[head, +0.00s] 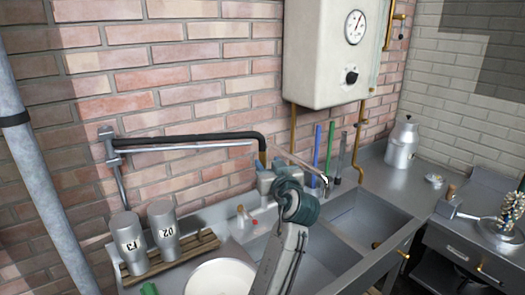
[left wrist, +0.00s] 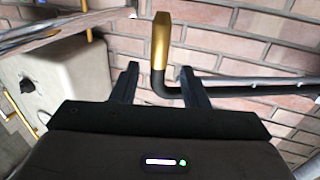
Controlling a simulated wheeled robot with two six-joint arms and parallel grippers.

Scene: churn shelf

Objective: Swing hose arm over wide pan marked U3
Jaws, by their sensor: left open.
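The hose arm (head: 195,138) is fixed to the brick wall at the left and reaches right, roughly level, with a black hose. Its end bends down into a brass nozzle (head: 262,157). My left gripper (head: 268,172) is at that end, partly hidden by its own wrist. In the left wrist view my left gripper (left wrist: 160,75) is open, and the brass nozzle (left wrist: 161,40) and black bend show between its fingers. A wide round pan (head: 222,278) with a white inside stands below, cut off by the bottom edge. No marking on it is readable. My right gripper is not in view.
Two grey cans (head: 128,243) stand on a wooden rack (head: 195,250) at the left. A sink (head: 358,215) lies right of my arm. A cream boiler (head: 330,60) hangs on the wall. Blue and green upright rods (head: 330,145) stand behind the sink.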

